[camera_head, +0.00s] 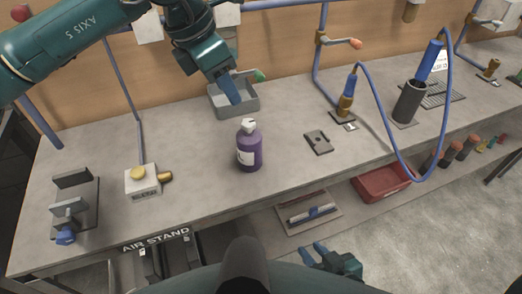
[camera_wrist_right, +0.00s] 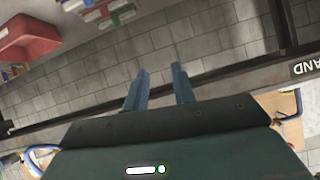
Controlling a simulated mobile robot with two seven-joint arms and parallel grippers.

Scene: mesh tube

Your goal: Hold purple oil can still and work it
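The purple oil can (camera_head: 249,152) stands upright on the grey workbench, with a white cap or nozzle on top and a pale label on its side. My left gripper (camera_head: 233,98) hangs above and behind the can, apart from it, with its blue fingers over the grey tray. The fingers overlap in this view, so their gap is hidden. My right gripper (camera_head: 312,254) is low in front of the bench, below its top. In the right wrist view its two blue fingers (camera_wrist_right: 160,82) are apart with nothing between them; the can is not seen there.
A grey tray (camera_head: 244,109) sits behind the can. A white box with a yellow button (camera_head: 141,180) and a vise (camera_head: 72,205) are to the left. A flat dark plate (camera_head: 318,142) and a blue hose (camera_head: 378,105) are to the right. The workbench (camera_head: 215,185) is clear around the can's front.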

